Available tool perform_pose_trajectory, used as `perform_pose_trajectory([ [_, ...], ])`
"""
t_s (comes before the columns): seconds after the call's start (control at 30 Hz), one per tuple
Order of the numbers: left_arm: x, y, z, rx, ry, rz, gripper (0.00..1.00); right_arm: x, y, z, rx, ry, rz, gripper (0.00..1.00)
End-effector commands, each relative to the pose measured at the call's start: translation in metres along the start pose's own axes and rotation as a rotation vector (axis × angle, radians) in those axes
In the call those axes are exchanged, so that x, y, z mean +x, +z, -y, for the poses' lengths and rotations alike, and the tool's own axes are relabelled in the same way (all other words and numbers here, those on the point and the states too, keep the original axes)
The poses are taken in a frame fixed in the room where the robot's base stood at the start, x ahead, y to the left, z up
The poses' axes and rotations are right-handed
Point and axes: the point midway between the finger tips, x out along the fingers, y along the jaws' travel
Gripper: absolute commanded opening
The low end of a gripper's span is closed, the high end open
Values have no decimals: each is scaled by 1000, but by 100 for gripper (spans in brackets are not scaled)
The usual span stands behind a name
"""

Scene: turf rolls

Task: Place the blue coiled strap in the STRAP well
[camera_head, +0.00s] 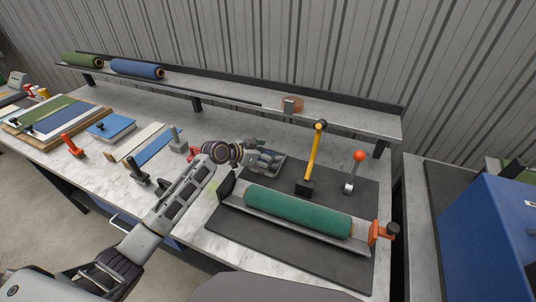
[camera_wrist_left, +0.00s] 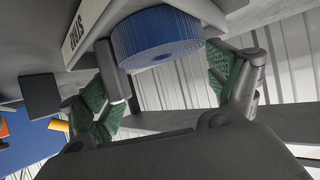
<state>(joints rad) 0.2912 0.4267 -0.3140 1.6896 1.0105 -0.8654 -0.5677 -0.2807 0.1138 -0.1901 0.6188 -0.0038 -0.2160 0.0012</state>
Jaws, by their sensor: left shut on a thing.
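My left gripper (camera_head: 265,160) reaches over a small grey tray (camera_head: 282,163) at the middle of the bench. In the left wrist view the blue coiled strap (camera_wrist_left: 158,38) lies between the green-padded fingers of the gripper (camera_wrist_left: 160,82), which is shut on it. I cannot tell how deep the strap sits relative to the well. In the head view the gripper hides the strap. My right gripper is not in view.
A green roll (camera_head: 298,212) lies in a cradle on a dark mat (camera_head: 240,232), near a yellow-handled hammer (camera_head: 315,155) and an orange-knobbed tool (camera_head: 354,172). Boards and orange tools crowd the left.

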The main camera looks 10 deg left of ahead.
Motion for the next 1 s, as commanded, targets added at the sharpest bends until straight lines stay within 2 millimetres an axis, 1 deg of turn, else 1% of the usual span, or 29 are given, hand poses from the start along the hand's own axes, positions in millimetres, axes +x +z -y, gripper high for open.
perform_pose_trajectory([
  [0.13, 1, 2, 0, 0, 0, 0, 62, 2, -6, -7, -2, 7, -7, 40],
  [0.17, 1, 2, 0, 0, 0, 0, 92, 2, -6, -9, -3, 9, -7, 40],
  [0.2, 1, 2, 0, 0, 0, 1, 98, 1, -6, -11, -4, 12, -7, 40],
  [0.23, 1, 2, 0, 0, 0, 1, 100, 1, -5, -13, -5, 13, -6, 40],
  [0.33, 1, 2, 0, 0, 0, 1, 100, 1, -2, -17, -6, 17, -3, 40],
  [0.43, 1, 2, 0, 0, 0, 1, 100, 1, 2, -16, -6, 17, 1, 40],
  [0.73, 0, 0, 0, 0, 0, 0, 100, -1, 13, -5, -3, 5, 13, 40],
  [0.87, -7, 1, 1, -1, -1, 2, 100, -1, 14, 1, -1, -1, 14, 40],
  [1.0, -18, 1, 0, -1, 0, 2, 100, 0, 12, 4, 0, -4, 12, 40],
])
